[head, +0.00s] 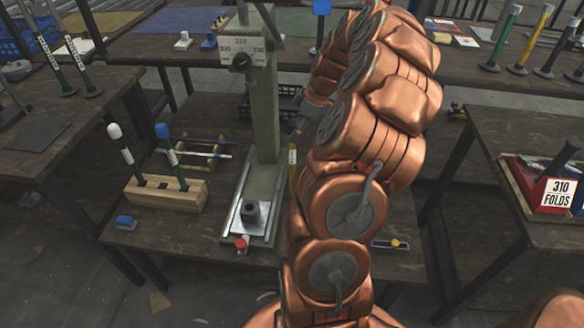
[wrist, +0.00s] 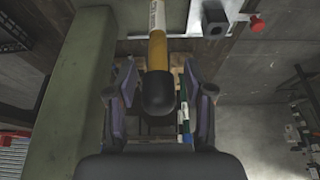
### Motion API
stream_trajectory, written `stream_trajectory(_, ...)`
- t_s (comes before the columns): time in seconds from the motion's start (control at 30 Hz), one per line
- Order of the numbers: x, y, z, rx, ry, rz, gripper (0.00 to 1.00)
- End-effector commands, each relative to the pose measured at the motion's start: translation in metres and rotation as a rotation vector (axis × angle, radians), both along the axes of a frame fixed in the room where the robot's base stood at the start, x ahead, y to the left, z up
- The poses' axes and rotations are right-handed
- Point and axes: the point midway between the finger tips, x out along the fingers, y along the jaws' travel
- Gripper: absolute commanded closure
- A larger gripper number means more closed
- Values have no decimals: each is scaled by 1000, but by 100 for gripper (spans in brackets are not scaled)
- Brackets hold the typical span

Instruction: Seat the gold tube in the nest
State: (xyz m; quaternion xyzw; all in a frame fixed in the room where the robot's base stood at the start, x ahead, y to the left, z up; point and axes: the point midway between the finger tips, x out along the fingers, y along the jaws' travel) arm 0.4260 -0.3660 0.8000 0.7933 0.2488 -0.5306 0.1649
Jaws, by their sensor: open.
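The gold tube (wrist: 157,50) has a white label and a black rounded cap, which lies between my fingers in the wrist view. In the head view a short stretch of the gold tube (head: 292,180) shows beside my copper arm, which hides the rest. My gripper (wrist: 160,80) is open, with one finger on each side of the tube and gaps showing. In the head view my gripper (head: 298,128) is small and partly hidden. The nest (head: 251,211) is a grey block with a dark hole on the press base. It also shows in the wrist view (wrist: 215,20), and looks empty.
The green press column (head: 260,100) stands close to the left of my gripper. A red button (head: 241,244) sits before the nest. A wooden rack (head: 165,192) holds white-capped and blue-capped tubes. More upright tubes (head: 517,70) stand on the back table.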

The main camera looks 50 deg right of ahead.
Motion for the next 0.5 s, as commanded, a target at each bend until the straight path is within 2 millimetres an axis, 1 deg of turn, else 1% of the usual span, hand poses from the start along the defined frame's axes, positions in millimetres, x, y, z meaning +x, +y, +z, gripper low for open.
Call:
stream_trajectory(0.1, 4, 1, -16, 2, 1, -1, 48)
stream_trajectory(0.23, 10, 6, -31, 0, 0, 2, 48)
stream_trajectory(0.33, 12, 6, -35, -3, -2, 1, 48)
stream_trajectory(0.5, 12, 6, -36, -3, -3, 0, 48)
